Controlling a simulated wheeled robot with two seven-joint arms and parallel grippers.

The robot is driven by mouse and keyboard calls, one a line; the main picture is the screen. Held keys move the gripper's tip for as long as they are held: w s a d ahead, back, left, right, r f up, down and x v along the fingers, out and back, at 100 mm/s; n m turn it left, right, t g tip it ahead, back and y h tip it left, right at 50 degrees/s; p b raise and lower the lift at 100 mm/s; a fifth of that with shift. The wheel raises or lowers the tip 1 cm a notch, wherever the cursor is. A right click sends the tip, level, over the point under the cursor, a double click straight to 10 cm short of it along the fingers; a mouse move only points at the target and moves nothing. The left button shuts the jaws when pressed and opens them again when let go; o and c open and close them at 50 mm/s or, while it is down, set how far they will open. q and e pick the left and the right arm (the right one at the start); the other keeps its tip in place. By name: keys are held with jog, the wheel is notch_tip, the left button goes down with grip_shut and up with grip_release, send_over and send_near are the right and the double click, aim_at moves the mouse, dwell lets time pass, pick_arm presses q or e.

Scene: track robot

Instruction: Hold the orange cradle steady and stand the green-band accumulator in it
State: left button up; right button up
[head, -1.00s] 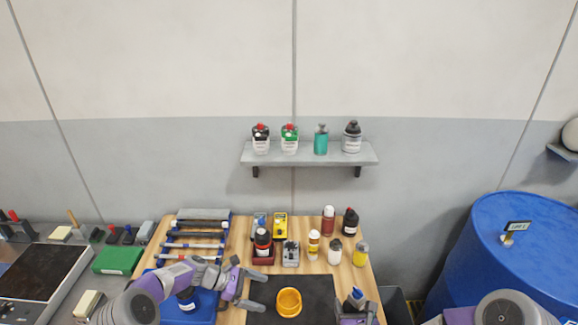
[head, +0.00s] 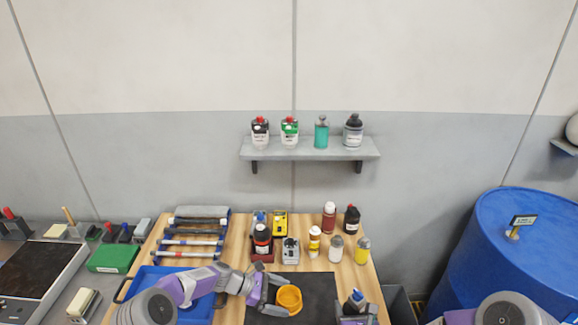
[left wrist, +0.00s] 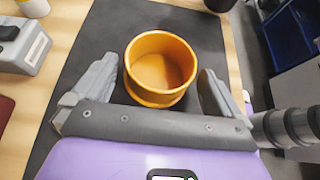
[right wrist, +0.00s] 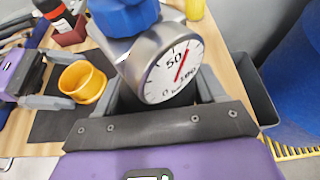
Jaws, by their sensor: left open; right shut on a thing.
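The orange cradle (head: 289,298), an open round cup, stands empty on the black mat (head: 318,288). My left gripper (head: 272,297) is open at its left side in the head view. In the left wrist view the cradle (left wrist: 160,68) lies between the spread fingers (left wrist: 157,85), with a gap on each side. My right gripper (right wrist: 165,92) is shut on a metal accumulator with a white dial gauge (right wrist: 173,68) and a blue cap (right wrist: 125,14). In the head view it (head: 356,299) is right of the cradle. No green band shows on it; its lower body is hidden.
Several bottles (head: 336,249) stand behind the mat, with a red holder (head: 262,263) and a grey box (head: 291,252). A blue tray (head: 195,312) and a tube rack are at left. A dark bin (head: 396,304) and blue drum (head: 520,260) are at right.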

pick_arm(q)
jog(key=shift+x, duration=0.95)
pick_arm(e)
jog(key=shift+w+f, duration=0.1)
jog(key=shift+f, duration=0.2)
pick_arm(q)
jog(key=c, duration=1)
jog(key=shift+c, duration=0.2)
pick_arm(e)
jog(key=shift+a, duration=0.1)
jog(key=w+a+r, duration=0.2)
jog(key=w+a, duration=0.3)
jog(key=a, duration=0.3)
jog(key=w+a+r+h, duration=0.1)
jog(key=w+a+r, duration=0.2)
jog(key=a, duration=0.6)
jog(key=shift+w+r+m, duration=0.2)
jog(key=shift+w+m, duration=0.2)
jog(key=shift+w, duration=0.5)
